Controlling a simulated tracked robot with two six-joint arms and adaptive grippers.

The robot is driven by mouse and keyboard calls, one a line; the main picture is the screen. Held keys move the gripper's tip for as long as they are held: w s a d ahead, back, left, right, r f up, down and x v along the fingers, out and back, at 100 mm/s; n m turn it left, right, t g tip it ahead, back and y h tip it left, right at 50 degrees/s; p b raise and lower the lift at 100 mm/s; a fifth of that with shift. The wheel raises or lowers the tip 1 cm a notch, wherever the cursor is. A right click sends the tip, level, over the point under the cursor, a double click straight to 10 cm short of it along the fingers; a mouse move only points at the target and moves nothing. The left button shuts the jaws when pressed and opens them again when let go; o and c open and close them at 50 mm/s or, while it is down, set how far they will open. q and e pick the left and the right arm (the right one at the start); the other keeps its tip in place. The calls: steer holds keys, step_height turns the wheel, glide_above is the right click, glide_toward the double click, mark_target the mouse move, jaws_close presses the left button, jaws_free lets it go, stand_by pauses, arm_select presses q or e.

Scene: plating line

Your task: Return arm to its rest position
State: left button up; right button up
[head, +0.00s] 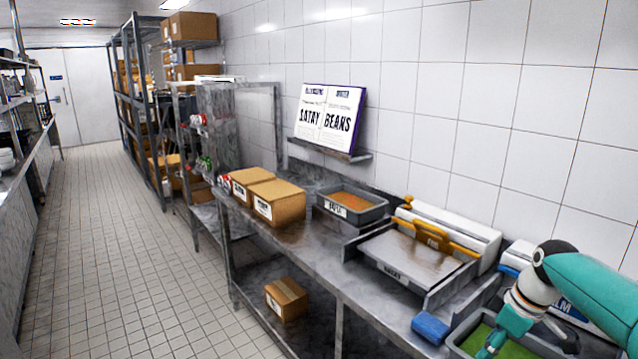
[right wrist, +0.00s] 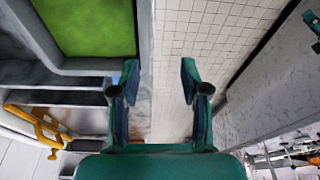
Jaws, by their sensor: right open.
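My right arm (head: 590,290) comes in from the right edge of the head view, with its wrist at the lower right, by a grey tray (head: 460,338) with green contents. In the right wrist view my right gripper (right wrist: 159,78) is open, with nothing between its fingers. There the same grey tray (right wrist: 100,66) lies to the upper left of the fingers, apart from them. The tiled floor shows between and beyond the fingers. My left gripper is in neither view.
A steel counter (head: 305,240) runs along the tiled wall. It carries cardboard boxes (head: 278,203), an orange-filled tray (head: 372,214), a tray unit with orange handles (head: 395,272) and a blue item (head: 430,328). The floor aisle (head: 140,270) at left is clear.

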steer(key=s+a+f+g+y, duration=0.1)
steer(key=s+a+f, duration=0.35)
steer(key=f, duration=0.45)
steer(key=s+a+f+m+g, duration=0.1)
steer(key=s+a+f+g, duration=0.1)
steer(key=s+a+f, duration=0.45)
steer(key=s+a+f+g+y, duration=0.1)
steer(key=a+f, duration=0.2)
steer(key=f, duration=0.7)
steer(key=s+a+f+m+t, duration=0.1)
steer(key=s+a+f+m, duration=0.2)
steer(key=s, duration=0.4)
steer(key=s+a+f+m+t, duration=0.1)
steer(key=s+a+f+m, duration=0.3)
steer(key=s+m, duration=0.3)
steer(key=shift+s+a+f+t, duration=0.2)
steer(key=shift+f+t, duration=0.1)
steer(key=shift+f, duration=0.35)
